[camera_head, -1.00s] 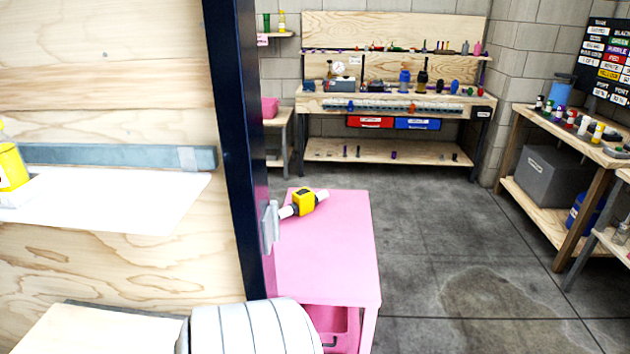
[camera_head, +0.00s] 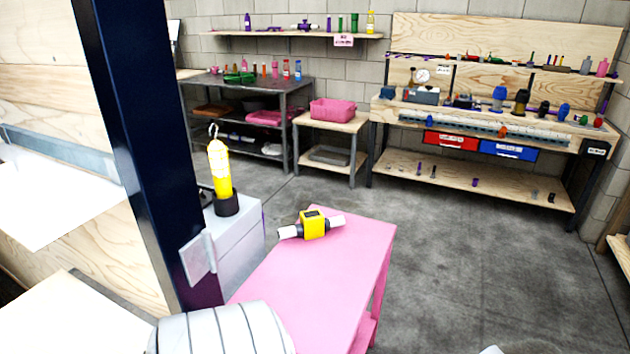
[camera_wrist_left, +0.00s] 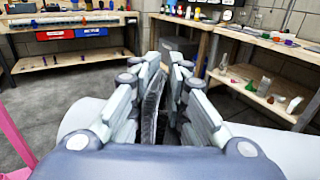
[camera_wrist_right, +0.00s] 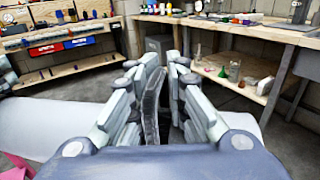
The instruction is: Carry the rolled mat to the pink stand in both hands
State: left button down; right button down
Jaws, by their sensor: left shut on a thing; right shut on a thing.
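The rolled mat is a smooth white roll. It shows on both sides of the fingers in the left wrist view (camera_wrist_left: 275,150) and the right wrist view (camera_wrist_right: 60,125). My left gripper (camera_wrist_left: 166,78) and right gripper (camera_wrist_right: 165,78) are each shut on it, with a dark strip between the fingers. The pink stand (camera_head: 335,262) is in the middle of the head view, with a yellow piece with white ends (camera_head: 313,225) on its top. A pink edge shows at the left of the left wrist view. Neither gripper shows in the head view.
A dark blue post (camera_head: 140,130) stands left of the stand. Beside it a yellow lamp (camera_head: 220,178) stands on a grey box (camera_head: 232,240). A wooden workbench (camera_head: 490,125), a small table with a pink bin (camera_head: 333,112) and a dark shelf unit (camera_head: 250,88) line the back. Grey floor lies open right of the stand.

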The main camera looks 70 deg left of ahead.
aim_at(336, 282)
jog(key=i+u, duration=0.4)
jog(key=i, duration=0.15)
jog(key=i+u, duration=0.35)
jog(key=i, duration=0.2)
jog(key=i+u, duration=0.15)
jog(key=u, duration=0.3)
jog(key=i+l+u, duration=0.1)
jog(key=u, duration=1.6)
